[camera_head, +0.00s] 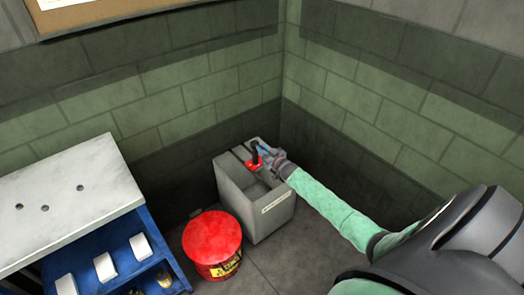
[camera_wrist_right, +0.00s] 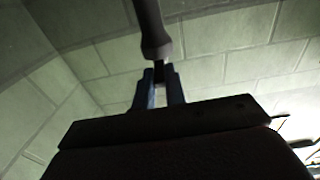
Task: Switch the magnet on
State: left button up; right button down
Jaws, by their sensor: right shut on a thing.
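The magnet unit is a grey block (camera_head: 243,204) standing in the corner of the room, with a white label on its front. A red plate (camera_head: 255,164) with a dark lever (camera_head: 255,150) rising from it sits on its top. My right gripper (camera_head: 264,153) is at the lever, its arm reaching in from the right. In the right wrist view, the blue fingers (camera_wrist_right: 158,84) are shut on the end of the dark lever handle (camera_wrist_right: 155,35). The fingers hide part of the lever's end. My left gripper is not in either view.
A red round can (camera_head: 212,238) stands on the floor in front of the block, close to it. A blue cabinet with a pale top (camera_head: 75,200) and several white-fronted bins is at the left. Brick walls close in behind the block.

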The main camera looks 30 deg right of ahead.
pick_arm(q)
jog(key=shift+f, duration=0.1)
pick_arm(e)
jog(key=c, duration=1.4)
grip_release()
jog(key=shift+c, duration=0.2)
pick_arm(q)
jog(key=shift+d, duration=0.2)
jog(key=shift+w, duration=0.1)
pick_arm(e)
jog(key=shift+s, duration=0.1)
